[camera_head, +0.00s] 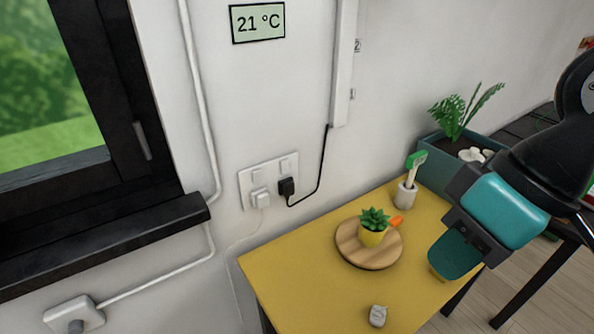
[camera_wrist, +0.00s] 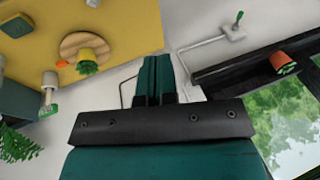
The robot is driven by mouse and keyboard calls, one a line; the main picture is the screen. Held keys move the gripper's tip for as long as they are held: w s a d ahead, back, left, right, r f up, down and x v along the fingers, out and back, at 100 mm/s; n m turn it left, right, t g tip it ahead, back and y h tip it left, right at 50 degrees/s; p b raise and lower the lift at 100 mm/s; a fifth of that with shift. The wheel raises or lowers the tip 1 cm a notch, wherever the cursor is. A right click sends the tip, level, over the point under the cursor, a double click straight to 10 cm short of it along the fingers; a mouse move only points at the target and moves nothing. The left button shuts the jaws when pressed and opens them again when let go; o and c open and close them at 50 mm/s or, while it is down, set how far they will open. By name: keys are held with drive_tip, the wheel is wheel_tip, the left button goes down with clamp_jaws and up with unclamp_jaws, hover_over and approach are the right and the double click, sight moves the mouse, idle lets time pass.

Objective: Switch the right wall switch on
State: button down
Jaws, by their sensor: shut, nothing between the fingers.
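A white wall plate (camera_head: 268,179) is on the wall just behind the yellow table. It has two small rockers along its top; the right rocker (camera_head: 285,165) sits above a black plug (camera_head: 286,187), and the left rocker (camera_head: 257,174) above a white plug (camera_head: 261,198). Which way each rocker is tipped is too small to tell. My gripper (camera_head: 440,270) is over the right part of the table, well to the right of the plate and apart from it. In the wrist view its teal fingers (camera_wrist: 155,62) are together and empty. The plate is not visible there.
The yellow table (camera_head: 310,275) holds a round wooden board (camera_head: 355,254) with a potted succulent (camera_head: 373,230), a brush cup (camera_head: 405,195) and a small grey object (camera_head: 377,315). A black window sill (camera_head: 110,245) juts out at left. A grey wall box (camera_head: 72,314) is below it.

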drive_tip(key=w+a+f+n+t+y+b, duration=0.2)
drive_tip(key=w+a+f+n+t+b, duration=0.3)
drive_tip(key=w, duration=0.7)
drive_tip(key=w+a+f+n+t+y+b, duration=0.3)
drive_tip(key=w+f+n+t+b, duration=0.5)
drive_tip(key=w+f+n+b, duration=0.3)
drive_tip(key=shift+w+a+f+n+t+b, duration=0.2)
drive_tip(key=shift+w+a+n+t+b, duration=0.15)
drive_tip(key=shift+w+a+n, duration=0.45)
drive_tip(key=shift+s+a, duration=0.1)
